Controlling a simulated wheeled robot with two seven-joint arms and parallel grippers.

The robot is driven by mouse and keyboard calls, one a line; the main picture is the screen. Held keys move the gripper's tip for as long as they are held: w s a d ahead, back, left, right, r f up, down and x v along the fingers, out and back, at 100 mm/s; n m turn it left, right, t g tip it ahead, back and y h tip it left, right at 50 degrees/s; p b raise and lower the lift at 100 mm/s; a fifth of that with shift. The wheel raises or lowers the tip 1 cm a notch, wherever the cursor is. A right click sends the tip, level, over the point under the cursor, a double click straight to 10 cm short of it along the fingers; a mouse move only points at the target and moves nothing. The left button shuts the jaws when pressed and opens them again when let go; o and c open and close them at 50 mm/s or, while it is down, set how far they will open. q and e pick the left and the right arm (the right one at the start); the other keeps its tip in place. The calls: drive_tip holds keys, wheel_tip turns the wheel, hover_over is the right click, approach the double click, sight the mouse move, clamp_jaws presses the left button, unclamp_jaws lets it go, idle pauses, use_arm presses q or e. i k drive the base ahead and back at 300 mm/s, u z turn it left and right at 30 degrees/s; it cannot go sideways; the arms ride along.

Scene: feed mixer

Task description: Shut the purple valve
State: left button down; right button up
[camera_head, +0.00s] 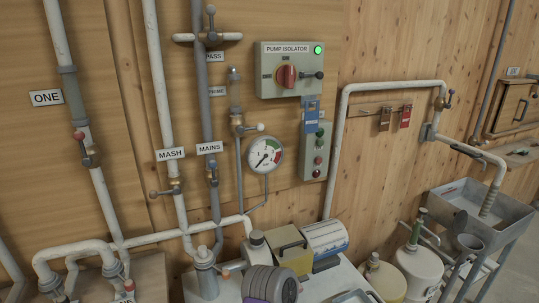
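No valve handle is clearly purple at this size. A valve on the white pipe at the right (441,101) also has a small bluish handle. A small purple patch (255,300) shows at the bottom edge by a grey ribbed drum; I cannot tell what it is. The valve on the ONE pipe (89,156) has a red-tipped handle. The mash valve (175,186) has a grey lever. Neither of my grippers is in view.
A pump isolator box (289,70) with a red knob and green light hangs above a round gauge (266,154). Pipes crowd the wooden wall. A yellow case (290,250) stands on the bench. Drums (418,268) and a metal sink (470,207) stand at the right.

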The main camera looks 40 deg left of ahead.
sight(451, 92)
drive_tip(key=z, duration=0.25)
drive_tip(key=k, duration=0.95)
drive_tip(key=z, duration=1.15)
drive_tip(key=i, duration=1.45)
drive_tip(key=u, duration=1.4)
drive_tip(key=i, duration=0.55)
drive_tip(key=u, duration=0.55)
drive_tip(key=k, duration=0.6)
drive_tip(key=z, duration=1.1)
drive_tip(key=i, duration=1.35)
drive_tip(key=z, duration=0.5)
drive_tip(key=i, duration=1.75)
drive_tip(key=u, duration=0.85)
